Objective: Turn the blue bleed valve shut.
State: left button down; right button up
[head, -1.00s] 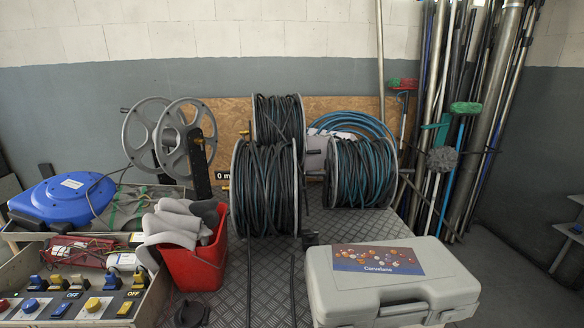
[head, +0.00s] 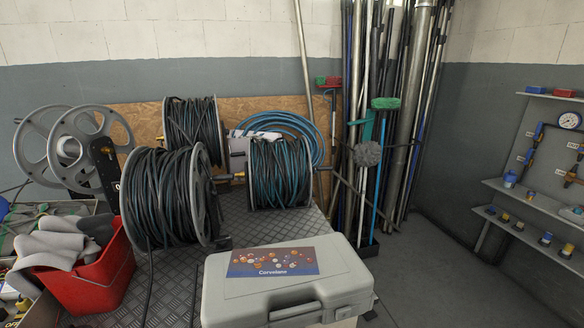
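Labels there are too small to read. I cannot tell which blue part is the bleed valve, or how it is turned. Neither of my grippers is in view.
Large hose reels (head: 165,195) stand on a metal-plate surface, with a grey case (head: 285,283) in front and a red bucket (head: 92,283) at left. Poles and brushes (head: 384,103) lean in the corner. A wall shelf (head: 530,213) holds several small blue and yellow valves. Floor (head: 440,265) before it is clear.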

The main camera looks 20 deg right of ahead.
aim_at(540, 124)
jog(key=l+z, duration=0.15)
jog(key=l, duration=0.3)
jog(key=l+z, duration=0.2)
jog(key=l, duration=0.25)
jog(key=i+l+z, duration=0.15)
jog(key=l, duration=0.25)
jog(key=i+l+z, duration=0.15)
jog(key=l, duration=0.3)
jog(key=l+z, duration=0.2)
jog(key=l, duration=0.25)
jog(key=i+l+z, duration=0.15)
jog(key=l, duration=0.2)
jog(key=i+l+z, duration=0.15)
jog(key=l, duration=0.25)
jog(key=i+l+z, duration=0.45)
jog(key=i+l, duration=0.55)
jog(key=l, duration=0.15)
